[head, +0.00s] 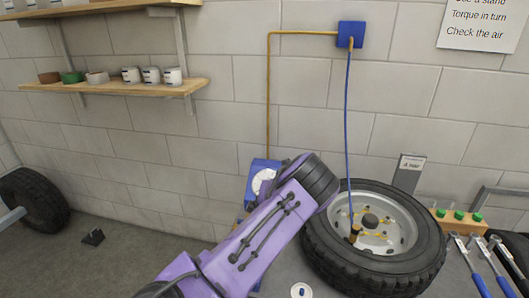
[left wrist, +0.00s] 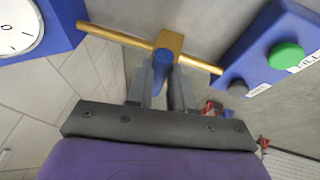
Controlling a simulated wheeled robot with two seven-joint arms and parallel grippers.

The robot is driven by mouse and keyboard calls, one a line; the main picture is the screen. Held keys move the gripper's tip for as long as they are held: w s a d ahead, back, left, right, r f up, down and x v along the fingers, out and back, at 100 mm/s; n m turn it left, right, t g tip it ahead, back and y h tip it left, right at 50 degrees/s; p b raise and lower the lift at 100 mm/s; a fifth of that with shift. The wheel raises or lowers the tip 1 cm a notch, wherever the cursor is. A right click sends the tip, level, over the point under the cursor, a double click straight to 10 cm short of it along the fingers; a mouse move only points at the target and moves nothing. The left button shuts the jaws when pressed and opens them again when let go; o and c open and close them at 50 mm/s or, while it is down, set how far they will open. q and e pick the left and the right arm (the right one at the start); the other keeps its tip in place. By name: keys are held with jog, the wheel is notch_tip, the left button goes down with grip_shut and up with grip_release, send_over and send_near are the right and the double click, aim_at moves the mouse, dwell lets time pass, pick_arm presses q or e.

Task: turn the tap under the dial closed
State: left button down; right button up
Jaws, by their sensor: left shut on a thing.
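The dial (head: 263,181) is a white round face on a blue housing against the wall, partly hidden by my left arm. The dial also shows at the upper left of the left wrist view (left wrist: 18,27). In that view a brass pipe with a brass valve body (left wrist: 170,42) runs beside it. The tap's blue handle (left wrist: 162,58) points down from the valve body between my fingers. My left gripper (left wrist: 163,82) is shut on this handle. In the head view my purple arm hides the tap and my left gripper. My right gripper is not in view.
A blue box (left wrist: 262,45) with a green button (left wrist: 286,55) is close right of the tap. A wheel (head: 420,255) lies on the bench, with a blue hose (head: 348,110) reaching it. Wrenches (head: 475,268) lie at the right. A shelf (head: 120,88) hangs at the left.

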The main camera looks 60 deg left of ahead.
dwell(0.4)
pick_arm(q)
jog(key=c, duration=1)
grip_release()
jog(key=shift+w, duration=0.1)
jog(key=b+v, duration=0.2)
jog(key=v, duration=0.8)
jog(key=shift+r, duration=0.25)
